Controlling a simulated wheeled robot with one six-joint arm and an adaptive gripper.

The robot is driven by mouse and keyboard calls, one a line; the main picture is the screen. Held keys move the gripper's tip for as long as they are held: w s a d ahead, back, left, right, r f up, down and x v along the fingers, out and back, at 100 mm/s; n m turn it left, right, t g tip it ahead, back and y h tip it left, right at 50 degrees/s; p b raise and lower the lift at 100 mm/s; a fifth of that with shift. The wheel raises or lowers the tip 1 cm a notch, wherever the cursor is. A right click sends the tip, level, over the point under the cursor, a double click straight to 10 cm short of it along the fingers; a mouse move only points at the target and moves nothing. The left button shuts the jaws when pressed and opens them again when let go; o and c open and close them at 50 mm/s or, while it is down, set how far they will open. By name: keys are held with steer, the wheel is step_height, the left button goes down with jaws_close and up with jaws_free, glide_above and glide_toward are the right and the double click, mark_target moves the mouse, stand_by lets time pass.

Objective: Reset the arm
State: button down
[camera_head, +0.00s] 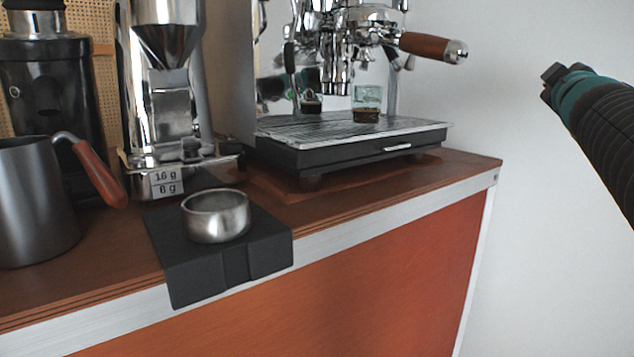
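A dark ribbed shape with a teal band comes in from the right edge, in front of the white wall; it looks like part of my arm. Its left end has small black blocks, perhaps my gripper (551,80). I cannot make out separate fingers or whether they are open. Nothing is seen held there. This end is in the air, apart in the picture from the espresso machine (345,150) and the counter (390,178). The rest of the arm is out of frame.
A glass with coffee (367,114) stands on the machine's drip tray. A wooden-handled portafilter (432,46) juts right. A metal ring cup (216,226) rests on a black mat (265,250) at the counter's edge. A steel pitcher (35,205) and grinder (165,90) stand left.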

steer(key=s+a+f+m+g, duration=0.2)
steer(key=s+f+g, duration=0.1)
steer(key=f, duration=0.5)
steer(key=s+a+f+m+g+p, duration=0.1)
steer(key=s+f+m+g, duration=0.25)
steer(key=f, duration=0.45)
steer(key=s+a+f+m+g, duration=0.2)
steer(key=s+f+g, duration=0.1)
steer(key=f, duration=0.5)
steer(key=s+a+f+g+y+p, duration=0.1)
steer(key=s+a+f+g+y, duration=0.1)
steer(key=s+a+f, duration=0.5)
steer(key=s+a+f+n+g+y+p, duration=0.1)
steer(key=s+a+f+y, duration=0.4)
steer(key=a, duration=0.8)
steer(key=s+f, duration=0.3)
steer(key=s, duration=0.2)
steer(key=shift+a+g+y+p, duration=0.25)
steer(key=shift+g+y+p, duration=0.05)
steer(key=shift+g+p, duration=0.1)
steer(key=shift+n, duration=0.25)
